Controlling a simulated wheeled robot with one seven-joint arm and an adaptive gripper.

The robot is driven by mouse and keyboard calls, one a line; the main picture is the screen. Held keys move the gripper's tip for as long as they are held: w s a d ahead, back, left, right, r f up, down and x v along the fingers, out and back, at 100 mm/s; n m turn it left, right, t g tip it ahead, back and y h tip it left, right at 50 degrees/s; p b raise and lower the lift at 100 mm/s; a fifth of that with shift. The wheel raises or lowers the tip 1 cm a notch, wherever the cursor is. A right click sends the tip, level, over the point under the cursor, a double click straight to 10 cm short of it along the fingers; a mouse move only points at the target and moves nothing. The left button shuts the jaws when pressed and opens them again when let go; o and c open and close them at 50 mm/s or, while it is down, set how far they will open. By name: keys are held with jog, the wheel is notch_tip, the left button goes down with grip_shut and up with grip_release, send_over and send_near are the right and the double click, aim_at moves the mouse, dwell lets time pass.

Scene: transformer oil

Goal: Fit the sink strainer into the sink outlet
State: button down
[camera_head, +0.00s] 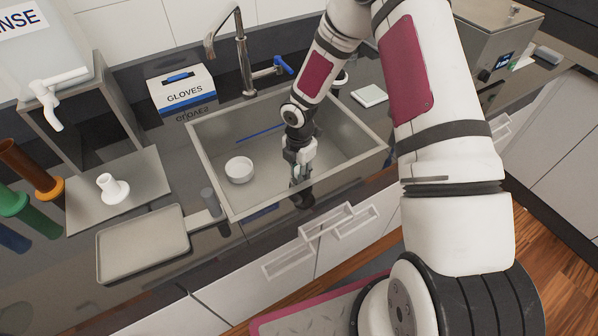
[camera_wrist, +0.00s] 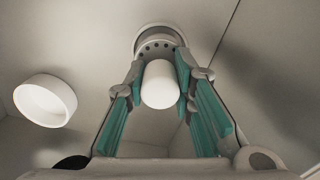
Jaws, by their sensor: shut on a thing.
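My gripper (camera_head: 302,190) points down into the grey sink (camera_head: 215,190), near its front wall. In the wrist view my gripper (camera_wrist: 158,85) has its teal-lined fingers shut on the white, rounded knob of the sink strainer (camera_wrist: 160,84). Just beyond the knob is a round metal part (camera_wrist: 158,40) with a row of small holes and a pale rim. I cannot tell whether the strainer sits in the outlet or is held above it. In the head view my gripper and arm hide the strainer and the outlet.
A white round cup (camera_head: 239,170) stands on the sink floor left of my gripper; it also shows in the wrist view (camera_wrist: 45,101). The tap (camera_head: 243,60) rises behind the sink. A gloves box (camera_head: 182,88) and a flat tray (camera_head: 143,243) lie to the left.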

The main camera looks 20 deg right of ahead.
jog(key=shift+f+b, duration=0.65)
jog(key=shift+f, duration=1.05)
jog(key=c, duration=1.3)
grip_release()
jog(key=shift+r, duration=0.1)
notch_tip(320, 180, up, 12)
jog(key=shift+f, duration=0.1)
